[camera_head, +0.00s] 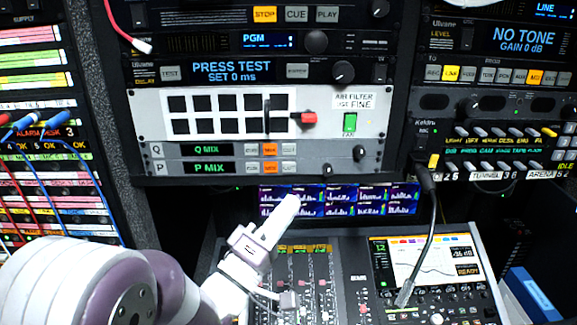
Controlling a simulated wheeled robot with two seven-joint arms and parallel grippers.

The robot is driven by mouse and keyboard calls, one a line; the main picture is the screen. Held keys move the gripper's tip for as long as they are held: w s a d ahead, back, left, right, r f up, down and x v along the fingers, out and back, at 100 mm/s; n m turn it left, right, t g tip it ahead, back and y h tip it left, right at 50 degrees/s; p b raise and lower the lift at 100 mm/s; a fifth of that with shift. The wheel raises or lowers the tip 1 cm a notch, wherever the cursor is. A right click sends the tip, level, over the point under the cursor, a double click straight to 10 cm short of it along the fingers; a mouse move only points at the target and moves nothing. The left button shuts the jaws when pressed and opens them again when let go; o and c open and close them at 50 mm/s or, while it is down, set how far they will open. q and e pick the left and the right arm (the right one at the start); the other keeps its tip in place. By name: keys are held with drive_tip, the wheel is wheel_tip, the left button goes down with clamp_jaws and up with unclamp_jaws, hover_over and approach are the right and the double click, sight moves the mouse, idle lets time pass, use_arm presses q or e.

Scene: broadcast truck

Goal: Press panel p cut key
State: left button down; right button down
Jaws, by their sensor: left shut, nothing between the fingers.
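The P panel row (208,168) sits at the bottom of the light grey rack unit, with a black display reading "P MIX". To the right of its display are three small keys: a pale one (252,166), an orange-lit one (270,165) and another pale one (288,165). Their lettering is too small to read, so I cannot tell which is the cut key. My left gripper (290,202) is white, shut and empty. Its tip points up and right, in front of the small meter screens and below the P row, apart from the keys. My right gripper is not in view.
A similar Q row (208,150) lies directly above the P row. Black button windows, a red knob (309,118) and a green fan switch (350,122) are above. A mixing console (350,265) lies below; a gooseneck (435,215) rises at its right. Cabled patch bays stand left.

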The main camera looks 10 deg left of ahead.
sight(289, 167)
use_arm(q)
drive_tip(key=w, duration=0.2)
drive_tip(key=w+a, duration=0.1)
drive_tip(key=w, duration=0.2)
drive_tip(key=w+a, duration=0.1)
drive_tip(key=w, duration=0.2)
drive_tip(key=shift+w, duration=0.2)
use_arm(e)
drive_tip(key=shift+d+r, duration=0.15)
use_arm(q)
drive_tip(key=shift+a, duration=0.1)
idle(0.4)
drive_tip(key=shift+w, duration=0.1)
idle(1.5)
drive_tip(key=shift+w+a, duration=0.1)
drive_tip(key=shift+w, duration=0.25)
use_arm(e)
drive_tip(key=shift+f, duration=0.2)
